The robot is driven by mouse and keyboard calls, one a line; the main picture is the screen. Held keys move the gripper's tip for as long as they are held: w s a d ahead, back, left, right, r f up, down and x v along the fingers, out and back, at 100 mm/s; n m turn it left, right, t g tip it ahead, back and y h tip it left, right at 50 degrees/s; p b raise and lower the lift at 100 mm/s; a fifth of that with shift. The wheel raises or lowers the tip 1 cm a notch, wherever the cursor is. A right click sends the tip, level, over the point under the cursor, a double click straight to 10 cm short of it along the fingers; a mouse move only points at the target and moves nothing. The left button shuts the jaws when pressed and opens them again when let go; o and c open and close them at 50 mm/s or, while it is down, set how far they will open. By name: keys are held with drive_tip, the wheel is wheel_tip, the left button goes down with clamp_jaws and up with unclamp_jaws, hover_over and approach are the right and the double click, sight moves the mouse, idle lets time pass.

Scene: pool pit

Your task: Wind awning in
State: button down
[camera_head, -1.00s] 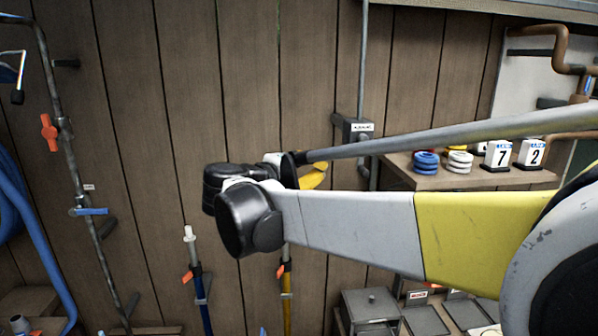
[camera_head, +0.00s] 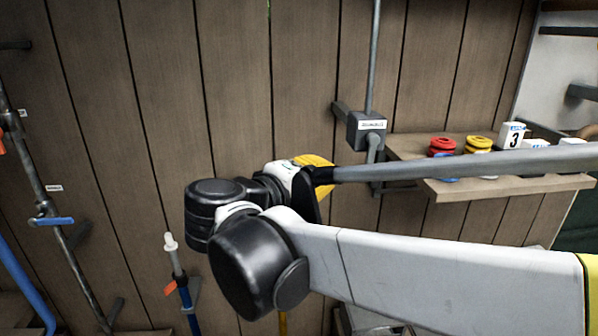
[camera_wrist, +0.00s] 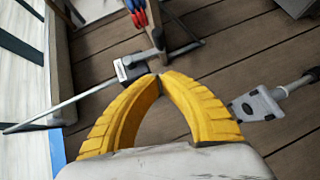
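No awning shows in either current view, and I cannot make out a winding crank. My gripper (camera_wrist: 160,80) has yellow ribbed fingers that arch together in the wrist view, their tips meeting with nothing visible between them. In the head view, yellow gripper parts (camera_head: 315,160) show behind my black wrist joints, in front of the plank wall; the fingertips are hidden there. A grey wall box (camera_head: 367,130) with a small white label, too small to read, is up and right of the gripper. It also shows in the wrist view (camera_wrist: 130,68), just left of the fingertips.
A wall pipe with a blue lever (camera_head: 50,220) is at left. A blue pole (camera_head: 185,295) with a white tip stands below. In the wrist view, a grey fitting (camera_wrist: 255,105) is right of the fingers.

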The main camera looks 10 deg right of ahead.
sight(369, 176)
drive_tip(key=w+d, duration=0.1)
drive_tip(key=d, duration=0.1)
drive_tip(key=w+d+f+p, duration=0.1)
drive_tip(key=d, duration=0.1)
drive_tip(key=w+d, duration=0.1)
drive_tip(key=d, duration=0.1)
drive_tip(key=shift+d+f+p, duration=0.15)
drive_tip(key=shift+f+p, duration=0.1)
drive_tip(key=shift+p, duration=0.05)
drive_tip(key=shift+s+d+f, duration=0.1)
drive_tip(key=shift+d, duration=0.3)
drive_tip(key=shift+f, duration=0.1)
drive_tip(key=shift+d+f+b, duration=0.3)
drive_tip(key=shift+d+b, duration=0.1)
drive_tip(key=shift+d, duration=0.4)
